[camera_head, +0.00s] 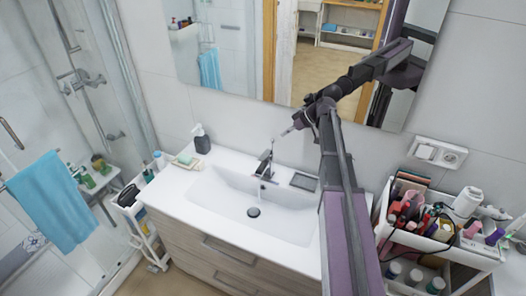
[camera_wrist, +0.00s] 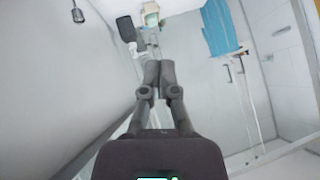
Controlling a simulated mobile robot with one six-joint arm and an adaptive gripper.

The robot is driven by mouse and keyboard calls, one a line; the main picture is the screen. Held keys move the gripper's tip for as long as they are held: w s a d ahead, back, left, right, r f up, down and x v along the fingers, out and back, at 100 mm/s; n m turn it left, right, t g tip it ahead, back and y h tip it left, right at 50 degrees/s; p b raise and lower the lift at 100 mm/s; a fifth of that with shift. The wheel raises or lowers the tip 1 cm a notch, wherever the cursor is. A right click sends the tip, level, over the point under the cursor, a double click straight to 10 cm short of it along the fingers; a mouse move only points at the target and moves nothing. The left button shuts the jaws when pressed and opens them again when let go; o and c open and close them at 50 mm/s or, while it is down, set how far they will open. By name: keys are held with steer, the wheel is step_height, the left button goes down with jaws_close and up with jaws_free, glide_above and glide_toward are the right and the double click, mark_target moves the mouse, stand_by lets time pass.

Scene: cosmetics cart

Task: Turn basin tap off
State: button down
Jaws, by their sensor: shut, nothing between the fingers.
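The basin tap (camera_head: 264,165) is a dark metal fitting at the back edge of the white basin (camera_head: 225,199), with a thin lever pointing up. The tap is largely hidden behind the fingers there.
A soap dispenser (camera_head: 201,139) and soap dish (camera_head: 187,161) stand left of the basin. A small dark tray (camera_head: 304,181) lies right of the tap. The mirror (camera_head: 230,45) is close behind. A cart of cosmetics (camera_head: 440,246) stands at the right, a towel (camera_head: 50,200) hangs left.

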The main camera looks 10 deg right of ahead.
steer(key=shift+a, duration=0.15)
steer(key=b, duration=0.7)
glide_above(264, 159)
steer(key=w+d, duration=0.1)
steer(key=w, duration=0.1)
step_height(264, 159, down, 7)
steer(key=shift+s+a+f+b, duration=0.1)
steer(key=shift+s+f+b, duration=0.2)
steer(key=shift+f+b, duration=0.65)
steer(key=shift+s+a+f+b, duration=0.1)
steer(key=shift+s+f+b, duration=0.15)
steer(key=shift+f+b, duration=0.65)
steer(key=shift+s+a+f+b, duration=0.15)
steer(key=shift+s+f+b, duration=0.2)
steer(key=shift+f, duration=0.15)
steer(key=shift+a+f+n+t+h+b, duration=0.1)
steer(key=shift+f+n+t+h+b, duration=0.2)
steer(key=shift+f+b, duration=0.1)
steer(key=shift+r, duration=0.25)
steer(key=a+r+p+v, duration=0.1)
steer(key=p+v, duration=1)
steer(key=v, duration=0.1)
steer(key=shift+w+r, duration=0.2)
steer(key=shift+r, duration=0.4)
